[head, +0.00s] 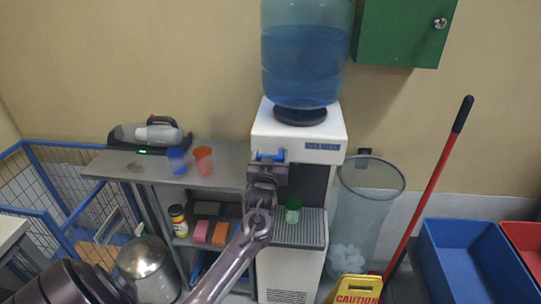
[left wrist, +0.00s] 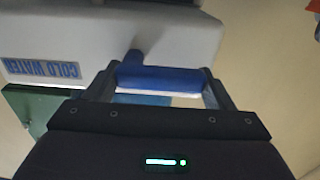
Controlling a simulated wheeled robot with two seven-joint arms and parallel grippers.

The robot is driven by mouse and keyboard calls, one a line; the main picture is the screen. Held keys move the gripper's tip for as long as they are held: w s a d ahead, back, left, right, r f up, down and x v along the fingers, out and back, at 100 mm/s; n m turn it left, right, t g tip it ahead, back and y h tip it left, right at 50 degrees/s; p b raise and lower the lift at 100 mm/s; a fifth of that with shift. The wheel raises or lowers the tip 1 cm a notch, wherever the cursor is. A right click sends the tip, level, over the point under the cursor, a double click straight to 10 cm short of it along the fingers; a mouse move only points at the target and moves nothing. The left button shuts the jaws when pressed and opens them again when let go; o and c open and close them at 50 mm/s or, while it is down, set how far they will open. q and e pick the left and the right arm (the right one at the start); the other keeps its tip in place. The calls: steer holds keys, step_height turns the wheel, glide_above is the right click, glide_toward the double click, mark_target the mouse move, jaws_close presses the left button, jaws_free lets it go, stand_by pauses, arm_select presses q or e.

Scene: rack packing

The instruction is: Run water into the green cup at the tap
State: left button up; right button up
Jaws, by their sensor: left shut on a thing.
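The green cup (head: 293,211) stands upright on the drip tray (head: 309,230) of the white water cooler (head: 297,131). My left gripper (head: 268,160) is up at the cooler's blue tap (head: 275,155), left of the cup and higher. In the left wrist view, the fingers of my left gripper (left wrist: 160,86) are closed on the blue tap lever (left wrist: 162,78), one at each end. I cannot see whether water runs or how full the cup is. My right gripper is not in view.
A steel shelf (head: 225,178) at left holds a blue cup (head: 176,160), an orange cup (head: 203,160) and a handheld vacuum (head: 152,133). A mesh bin (head: 365,215), a yellow caution sign (head: 356,289), a red-handled pole (head: 432,180) and a blue crate (head: 470,262) stand at right.

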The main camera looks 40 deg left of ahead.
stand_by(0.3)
arm_select(q)
steer(key=o, duration=1.4)
steer(key=b+v, duration=0.1)
steer(key=v, duration=0.7)
steer(key=shift+b, duration=0.4)
steer(key=shift+w, duration=0.1)
